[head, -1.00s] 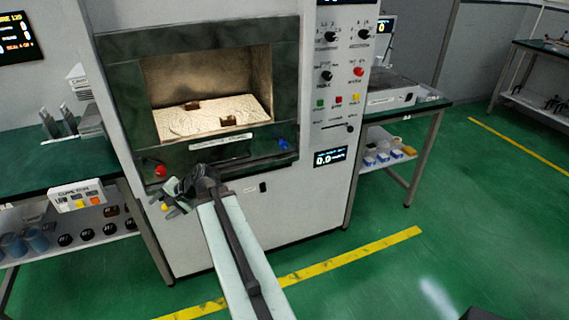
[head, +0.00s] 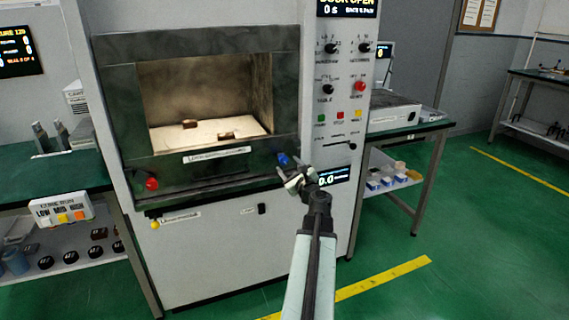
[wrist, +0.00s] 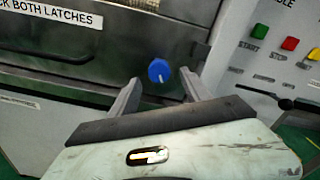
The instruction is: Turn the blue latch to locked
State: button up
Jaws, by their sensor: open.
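The blue latch (head: 283,158) is a small round knob at the lower right of the machine's dark front frame. In the wrist view the blue latch (wrist: 159,71) has a pale mark at its lower edge and shows just beyond and between the fingertips. My gripper (head: 292,178) is open and empty, just below and right of the latch in the head view. In the wrist view my gripper (wrist: 160,90) has its two fingers apart, one to each side of the latch. I cannot tell whether a finger touches it.
A red knob (head: 151,184) sits at the frame's lower left. The control panel (head: 340,90) with dials, buttons and a black lever (wrist: 285,100) is right of the latch. The chamber (head: 205,95) holds two small brown blocks. Side tables flank the machine.

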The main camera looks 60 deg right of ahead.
aim_at(285, 162)
jog(key=x, duration=0.4)
jog(key=shift+w+d, duration=0.2)
jog(key=shift+w, duration=0.1)
jog(key=shift+c, duration=0.4)
jog(key=shift+a, duration=0.1)
grip_shut()
